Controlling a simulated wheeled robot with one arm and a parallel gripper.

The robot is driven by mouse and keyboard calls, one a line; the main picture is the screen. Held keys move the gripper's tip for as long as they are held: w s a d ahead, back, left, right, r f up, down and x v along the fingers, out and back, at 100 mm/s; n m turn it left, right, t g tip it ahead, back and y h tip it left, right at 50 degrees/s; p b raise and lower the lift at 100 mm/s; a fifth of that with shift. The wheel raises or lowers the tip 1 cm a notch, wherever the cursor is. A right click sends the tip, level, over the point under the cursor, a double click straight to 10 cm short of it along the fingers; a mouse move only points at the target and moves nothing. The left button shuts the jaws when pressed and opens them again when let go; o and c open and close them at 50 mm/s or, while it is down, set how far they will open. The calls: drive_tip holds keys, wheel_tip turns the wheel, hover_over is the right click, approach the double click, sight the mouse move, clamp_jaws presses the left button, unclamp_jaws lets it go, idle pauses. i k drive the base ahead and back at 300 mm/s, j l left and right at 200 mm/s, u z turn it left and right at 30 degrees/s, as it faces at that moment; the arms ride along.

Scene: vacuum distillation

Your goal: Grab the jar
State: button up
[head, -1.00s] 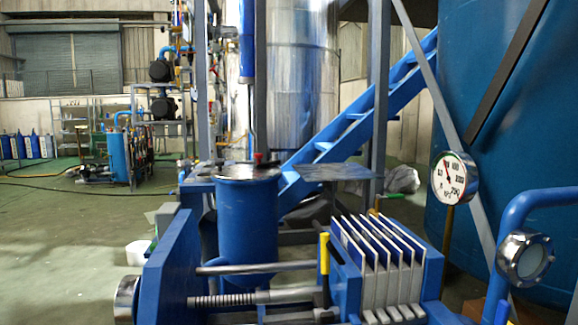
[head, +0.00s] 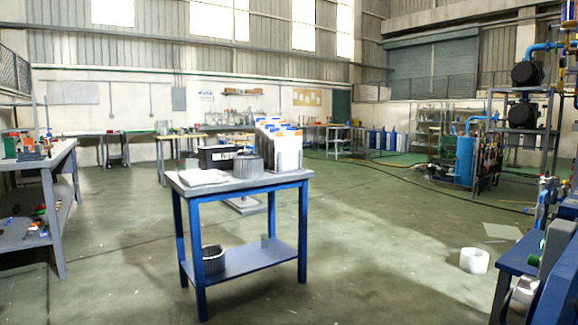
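I cannot make out a jar for certain. A white round container (head: 474,261) stands on the floor at the right. White containers with blue and orange labels (head: 288,150) stand at the back right of the tabletop. My gripper is not in view.
A black bin (head: 217,157) and white sheets (head: 203,177) are also on the table. A grey workbench (head: 45,165) stands at the left. Blue machinery (head: 550,270) fills the right edge. The floor (head: 370,235) between table and machinery is mostly clear.

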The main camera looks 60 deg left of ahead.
sight(182, 167)
drive_tip(key=j+u, duration=0.1)
drive_tip(key=u, duration=2.75)
drive_tip(key=i+j+u, duration=0.3)
drive_tip(key=i, duration=0.55)
drive_tip(key=i+u, duration=0.3)
drive_tip(key=i, duration=0.55)
drive_tip(key=i+z, duration=0.1)
drive_tip(key=i, duration=0.55)
drive_tip(key=i+j, duration=0.1)
drive_tip(key=i, duration=0.6)
drive_tip(key=i+z, duration=0.15)
drive_tip(key=i, duration=0.5)
